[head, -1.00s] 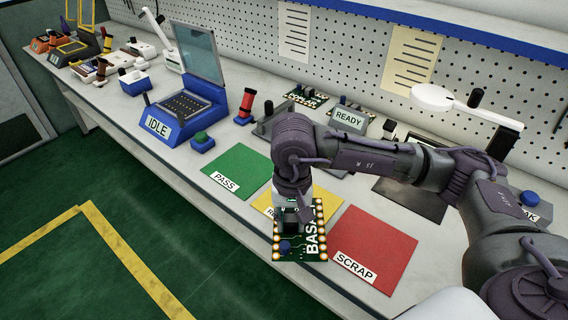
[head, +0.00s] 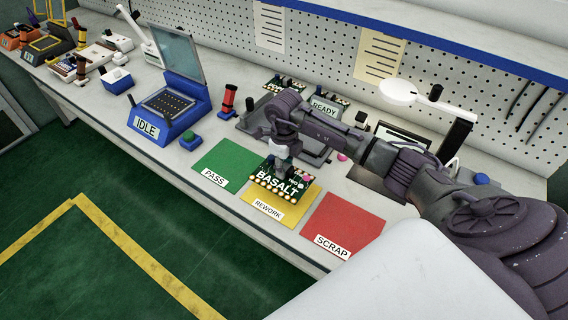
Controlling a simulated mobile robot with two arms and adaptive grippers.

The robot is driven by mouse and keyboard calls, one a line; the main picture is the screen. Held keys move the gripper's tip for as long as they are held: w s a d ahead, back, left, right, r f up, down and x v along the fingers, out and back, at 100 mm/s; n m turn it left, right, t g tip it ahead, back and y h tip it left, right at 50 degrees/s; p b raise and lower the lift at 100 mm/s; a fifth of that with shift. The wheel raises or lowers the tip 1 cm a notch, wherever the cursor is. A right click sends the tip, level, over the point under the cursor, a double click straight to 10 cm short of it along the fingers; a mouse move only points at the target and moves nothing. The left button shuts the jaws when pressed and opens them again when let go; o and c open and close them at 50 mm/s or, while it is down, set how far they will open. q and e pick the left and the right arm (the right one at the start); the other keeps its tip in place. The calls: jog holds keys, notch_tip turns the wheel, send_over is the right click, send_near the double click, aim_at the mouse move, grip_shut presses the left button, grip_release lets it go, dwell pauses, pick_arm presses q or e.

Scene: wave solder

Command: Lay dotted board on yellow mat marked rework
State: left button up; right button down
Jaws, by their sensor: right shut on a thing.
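A dark green board lettered BASALT (head: 277,186), with gold pads along its edge and a pink spot, is over the far part of the yellow mat marked REWORK (head: 262,208). My right gripper (head: 279,155) is shut on the board from above, near its far edge. The mat's front strip and its label show. I cannot tell whether the board touches the mat. My left gripper is not in view.
A green PASS mat (head: 222,162) lies to the left and a red SCRAP mat (head: 345,226) to the right. A blue IDLE machine (head: 172,104) stands left. Behind are a READY unit (head: 325,107) and a white magnifier lamp (head: 413,92).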

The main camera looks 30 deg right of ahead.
aim_at(284, 180)
jog(key=shift+f+b, duration=0.5)
jog(key=shift+b, duration=0.05)
notch_tip(284, 180, down, 5)
jog(key=b, duration=0.4)
jog(key=shift+f+b, duration=0.4)
jog(key=shift+f, duration=0.1)
dwell(0.4)
jog(key=c, duration=0.8)
grip_release()
notch_tip(284, 180, up, 12)
